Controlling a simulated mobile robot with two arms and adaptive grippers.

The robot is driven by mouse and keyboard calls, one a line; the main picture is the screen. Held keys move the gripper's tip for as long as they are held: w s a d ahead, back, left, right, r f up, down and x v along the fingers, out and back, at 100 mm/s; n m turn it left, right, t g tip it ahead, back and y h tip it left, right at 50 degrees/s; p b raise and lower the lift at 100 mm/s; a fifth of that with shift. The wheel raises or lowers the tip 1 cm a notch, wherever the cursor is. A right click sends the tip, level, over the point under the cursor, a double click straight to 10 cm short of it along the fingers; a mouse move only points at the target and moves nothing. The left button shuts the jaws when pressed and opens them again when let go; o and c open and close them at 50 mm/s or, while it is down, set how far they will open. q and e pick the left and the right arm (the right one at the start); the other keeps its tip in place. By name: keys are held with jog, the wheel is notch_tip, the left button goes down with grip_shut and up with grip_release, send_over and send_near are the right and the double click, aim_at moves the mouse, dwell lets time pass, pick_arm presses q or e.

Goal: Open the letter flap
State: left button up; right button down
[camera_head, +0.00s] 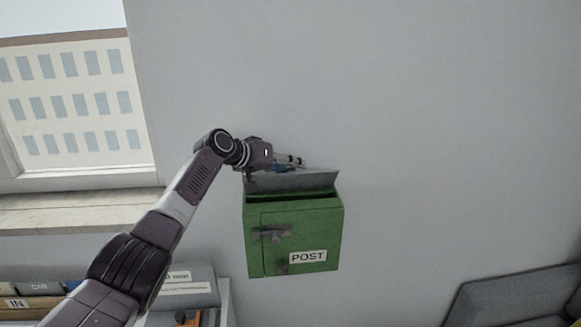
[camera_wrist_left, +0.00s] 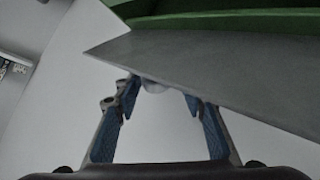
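A green post box (camera_head: 295,237) with a "POST" label is on the grey wall. Its grey letter flap (camera_head: 292,181) is tilted up, and a dark gap shows between it and the box top. In the left wrist view the flap (camera_wrist_left: 200,68) crosses the picture as a slanted grey plate, with the green box (camera_wrist_left: 220,20) beyond it. My left gripper (camera_head: 297,161) is at the flap's upper side, by its top edge. The wrist view shows its blue-padded fingers (camera_wrist_left: 160,100) spread apart, with the tips at the flap's edge; contact is hard to tell. My right gripper is not in view.
A window (camera_head: 70,110) with a sill (camera_head: 80,212) is at the left. A shelf with binders (camera_head: 185,285) stands below it. A dark grey panel (camera_head: 515,298) is at the lower right. The wall right of the box is clear.

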pick_arm(q)
jog(key=shift+s, duration=0.1)
dwell(0.3)
jog(key=shift+s+f, duration=0.1)
jog(key=shift+f, duration=0.1)
